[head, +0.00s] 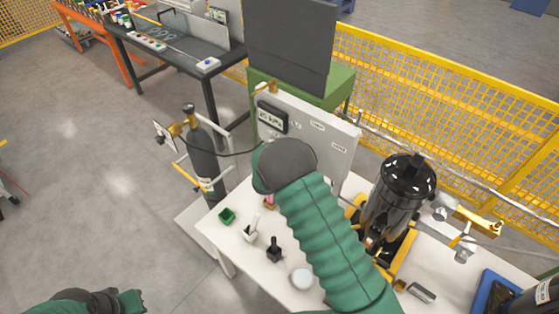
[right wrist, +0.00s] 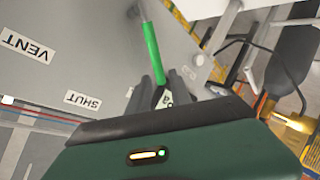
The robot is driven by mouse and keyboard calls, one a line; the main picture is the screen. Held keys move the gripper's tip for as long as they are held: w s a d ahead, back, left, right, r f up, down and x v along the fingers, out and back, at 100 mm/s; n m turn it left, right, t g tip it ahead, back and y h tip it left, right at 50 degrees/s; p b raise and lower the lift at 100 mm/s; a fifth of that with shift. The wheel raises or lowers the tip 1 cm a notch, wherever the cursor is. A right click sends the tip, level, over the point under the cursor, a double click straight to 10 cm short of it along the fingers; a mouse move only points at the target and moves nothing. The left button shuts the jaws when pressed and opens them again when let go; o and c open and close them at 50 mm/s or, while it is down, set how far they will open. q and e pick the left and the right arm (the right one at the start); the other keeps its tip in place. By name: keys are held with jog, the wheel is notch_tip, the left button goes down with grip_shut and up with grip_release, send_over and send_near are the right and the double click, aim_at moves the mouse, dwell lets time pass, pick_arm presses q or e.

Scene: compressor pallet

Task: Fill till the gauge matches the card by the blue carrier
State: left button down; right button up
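A white panel (head: 335,150) with a dark rectangular gauge display (head: 272,117) stands behind the white table; its reading is too small to make out. In the right wrist view, the panel shows VENT (right wrist: 27,46) and SHUT (right wrist: 82,101) labels. A green lever (right wrist: 152,50) rises between the two dark fingers of my right gripper (right wrist: 158,88), which look spread with gaps beside it. My right arm hides this gripper in the head view. The blue carrier (head: 487,292) is at the lower right, with a small dark-framed plate (head: 422,292) beside it, unreadable. My left gripper is not visible.
A black compressor tank (head: 400,190) stands on the table's right part. A dark gas cylinder (head: 203,155) with a hose stands left. A green cup (head: 227,215), black-handled item (head: 274,250) and round white item (head: 302,278) sit on the table. Yellow fencing (head: 430,95) closes the back.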

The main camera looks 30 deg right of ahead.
jog(key=b+v, duration=0.1)
jog(key=v, duration=1)
jog(key=shift+w+a, duration=0.15)
jog(key=shift+w, duration=0.05)
jog(key=shift+f, duration=0.1)
jog(key=s+a+f+g+y+b, duration=0.2)
jog(key=s+a+f+y+b, duration=0.55)
jog(key=s+a, duration=0.2)
jog(key=s+f+g+y+b, duration=0.1)
jog(key=s+g, duration=0.3)
jog(key=s, duration=1)
jog(key=shift+s+f+g+b, duration=0.25)
jog(key=shift+f+g+b, duration=0.15)
jog(key=shift+f+b, duration=0.25)
